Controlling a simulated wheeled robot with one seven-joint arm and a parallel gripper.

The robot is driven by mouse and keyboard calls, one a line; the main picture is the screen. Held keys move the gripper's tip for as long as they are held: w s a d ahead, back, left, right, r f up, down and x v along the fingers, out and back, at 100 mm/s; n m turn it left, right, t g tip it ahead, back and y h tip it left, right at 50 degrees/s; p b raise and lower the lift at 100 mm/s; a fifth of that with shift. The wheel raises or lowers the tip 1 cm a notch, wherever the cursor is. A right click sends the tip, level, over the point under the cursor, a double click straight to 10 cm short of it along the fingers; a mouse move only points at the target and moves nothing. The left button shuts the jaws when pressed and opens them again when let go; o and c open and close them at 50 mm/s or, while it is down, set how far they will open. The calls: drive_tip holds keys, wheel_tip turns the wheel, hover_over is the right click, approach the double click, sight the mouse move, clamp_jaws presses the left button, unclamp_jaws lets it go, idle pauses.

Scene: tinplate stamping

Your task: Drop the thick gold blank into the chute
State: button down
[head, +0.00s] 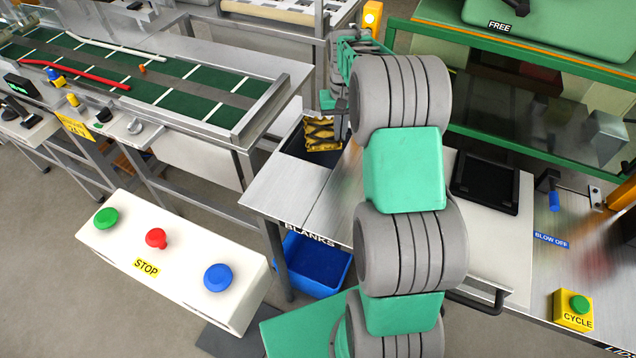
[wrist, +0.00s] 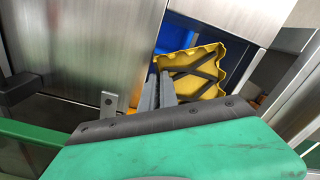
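A yellow-gold piece with dark crossing bands (head: 322,134) shows at a dark recess (head: 296,148) in the metal table in the head view. I take it for the thick gold blank. In the wrist view the gold piece (wrist: 207,62) is tilted, just beyond and to the right of my gripper's fingers (wrist: 158,84). The two grey fingers are close together. I cannot tell whether they grip its edge or are only in front of it. My arm hides most of the gripper in the head view. I cannot identify the chute for certain; the dark recess may be its mouth.
A blue bin (head: 314,266) stands under the table by the BLANKS label (head: 309,235). A black tray (head: 485,183) lies right of my arm. A green-framed machine (head: 530,75) stands behind it. A green conveyor (head: 130,75) is at left, a button box (head: 180,258) in front.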

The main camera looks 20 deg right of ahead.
drive_tip(key=c, duration=1.6)
unclamp_jaws()
drive_tip(key=shift+o, duration=0.2)
wheel_tip(320, 180, up, 8)
drive_tip(key=shift+f+b, duration=0.1)
drive_tip(key=shift+b, duration=0.25)
drive_tip(key=shift+a, duration=0.1)
drive_tip(key=s+a+r+n+t, duration=0.2)
drive_tip(key=s+a+r, duration=0.3)
drive_tip(key=s+a, duration=0.55)
drive_tip(key=s+a+f, duration=0.2)
drive_tip(key=s, duration=0.4)
drive_tip(key=s+a+f+n+t, duration=0.1)
drive_tip(key=s+a+f, duration=0.2)
drive_tip(key=s, duration=0.3)
